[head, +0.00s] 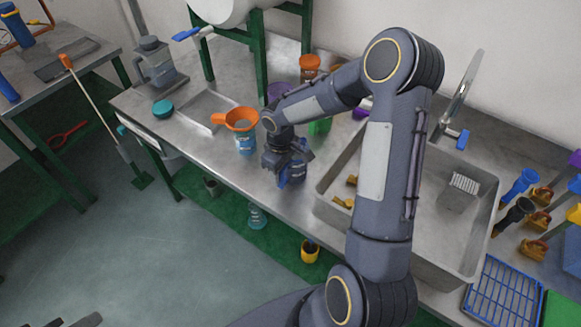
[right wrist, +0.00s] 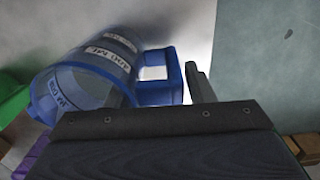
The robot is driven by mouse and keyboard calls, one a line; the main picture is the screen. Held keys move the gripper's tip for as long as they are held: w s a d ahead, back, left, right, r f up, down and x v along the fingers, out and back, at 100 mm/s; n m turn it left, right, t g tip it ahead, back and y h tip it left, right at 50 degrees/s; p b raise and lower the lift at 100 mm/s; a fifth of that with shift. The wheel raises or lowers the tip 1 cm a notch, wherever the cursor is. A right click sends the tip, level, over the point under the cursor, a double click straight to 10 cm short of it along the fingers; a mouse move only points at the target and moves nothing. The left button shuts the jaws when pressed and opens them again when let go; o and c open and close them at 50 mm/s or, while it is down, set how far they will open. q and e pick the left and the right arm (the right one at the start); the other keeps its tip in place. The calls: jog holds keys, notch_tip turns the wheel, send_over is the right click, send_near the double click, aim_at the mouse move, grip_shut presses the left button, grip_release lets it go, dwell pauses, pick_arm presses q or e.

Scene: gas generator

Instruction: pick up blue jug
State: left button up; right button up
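The blue jug (right wrist: 95,68) is clear blue plastic with white marked bands. In the right wrist view it lies across the upper left, its round mouth toward the camera's left and its blue handle (right wrist: 176,78) at the middle. My right gripper (head: 288,172) is at the jug on the metal bench in the head view and hides much of it. In the right wrist view its fingers stand apart on either side of the handle, with no clear grip. Dark tips at the bottom left of the head view look like my left gripper (head: 72,322), mostly cut off.
A blue container with an orange funnel (head: 240,118) stands left of my right gripper. A sink (head: 335,172) lies to the right, behind my right arm. Green and orange containers stand behind. The bench's front edge is close.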

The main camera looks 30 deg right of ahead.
jog(key=c, duration=1)
grip_shut()
jog(key=shift+r, duration=0.2)
jog(key=shift+r, duration=0.25)
notch_tip(320, 180, up, 2)
jog(key=shift+w+r+b, duration=0.1)
jog(key=shift+r+b, duration=0.1)
jog(key=shift+b, duration=0.5)
jog(key=w+a+r+b, duration=0.1)
jog(key=a+r+b, duration=0.1)
jog(key=a+r, duration=0.8)
jog(key=a, duration=0.4)
jog(key=shift+w, duration=0.15)
